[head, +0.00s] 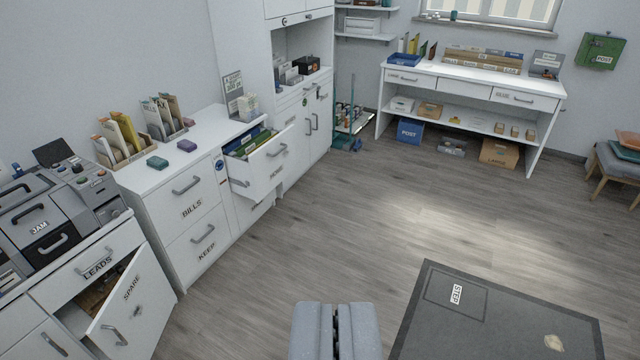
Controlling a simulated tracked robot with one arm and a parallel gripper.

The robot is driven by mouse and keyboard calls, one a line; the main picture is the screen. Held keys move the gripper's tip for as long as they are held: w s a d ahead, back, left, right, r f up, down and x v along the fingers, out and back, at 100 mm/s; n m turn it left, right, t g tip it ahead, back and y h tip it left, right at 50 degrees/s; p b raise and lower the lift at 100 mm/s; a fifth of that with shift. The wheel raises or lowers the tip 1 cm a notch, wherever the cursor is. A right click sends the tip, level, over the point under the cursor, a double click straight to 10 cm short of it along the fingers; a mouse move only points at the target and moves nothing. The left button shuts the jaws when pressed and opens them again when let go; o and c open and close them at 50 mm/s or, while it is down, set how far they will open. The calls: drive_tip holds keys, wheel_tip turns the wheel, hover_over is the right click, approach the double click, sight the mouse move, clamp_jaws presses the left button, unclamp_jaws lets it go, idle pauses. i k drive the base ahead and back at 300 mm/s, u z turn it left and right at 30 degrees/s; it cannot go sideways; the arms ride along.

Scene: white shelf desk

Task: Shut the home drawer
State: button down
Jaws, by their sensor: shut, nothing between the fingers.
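The home drawer (266,170) is a white drawer labelled HOME in the cabinet left of centre. It is pulled open, and coloured folders (250,143) show inside it. Its handle (277,150) is on the front panel. My gripper (333,332) is at the bottom centre of the view, its two grey fingers shut together and empty. It is well apart from the drawer, with open floor between them in the picture.
A cabinet door labelled SPARE (132,305) hangs open at the lower left. The BILLS drawer (187,207) and KEEP drawer (200,249) are closed. A dark mat labelled STEP (410,335) lies at the lower right. A white desk (462,78) stands at the back. The middle floor is clear.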

sight(269, 165)
drive_tip(key=i, duration=1.45)
drive_tip(key=u, duration=0.25)
drive_tip(key=i, duration=1.55)
drive_tip(key=u, duration=0.4)
drive_tip(key=i, duration=1)
drive_tip(key=u, duration=0.2)
